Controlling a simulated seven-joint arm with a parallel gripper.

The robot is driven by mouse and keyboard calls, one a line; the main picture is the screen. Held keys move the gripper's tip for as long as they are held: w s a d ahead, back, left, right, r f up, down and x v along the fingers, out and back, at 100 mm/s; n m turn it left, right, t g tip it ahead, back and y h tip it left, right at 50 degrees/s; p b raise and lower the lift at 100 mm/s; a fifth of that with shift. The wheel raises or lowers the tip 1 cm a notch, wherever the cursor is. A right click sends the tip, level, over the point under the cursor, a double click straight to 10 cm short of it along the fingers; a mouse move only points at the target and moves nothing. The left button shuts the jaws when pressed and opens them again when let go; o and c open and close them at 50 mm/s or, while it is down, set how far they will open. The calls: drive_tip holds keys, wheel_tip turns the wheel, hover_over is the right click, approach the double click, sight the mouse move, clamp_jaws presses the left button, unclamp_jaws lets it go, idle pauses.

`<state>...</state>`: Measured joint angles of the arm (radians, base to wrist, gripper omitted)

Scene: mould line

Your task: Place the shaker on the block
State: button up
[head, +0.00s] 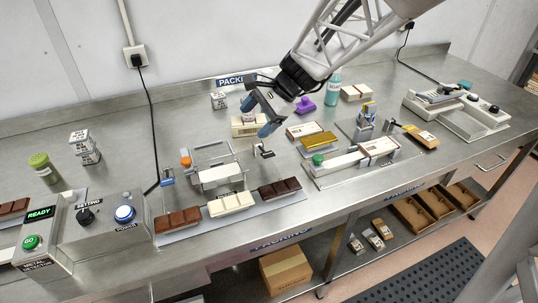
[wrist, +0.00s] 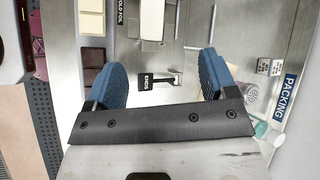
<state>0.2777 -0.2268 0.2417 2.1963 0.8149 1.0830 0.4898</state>
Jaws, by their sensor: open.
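In the wrist view nothing is held between the fingertips (wrist: 163,62).
A purple object (head: 305,105) and a teal bottle (head: 332,90) stand right of the shaker. Labelled boxes (head: 219,101) stand to its left. A clear frame (head: 213,165) and chocolate bars (head: 178,218) lie in front. A small black-labelled stand (wrist: 158,82) is below my gripper.

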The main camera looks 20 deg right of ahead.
drive_tip(key=s+a+r+n+h, duration=0.1)
drive_tip(key=s+n+h, duration=0.3)
drive_tip(key=s+n, duration=0.3)
drive_tip(key=s+a+n+h, duration=0.1)
drive_tip(key=s+n+h, duration=0.2)
drive_tip(key=s, duration=1.2)
drive_tip(key=n, duration=0.3)
drive_tip(key=shift+s+a+r+n+h, duration=0.3)
drive_tip(key=shift+s+r+n+h, duration=0.05)
drive_tip(key=shift+r+n+h, duration=0.05)
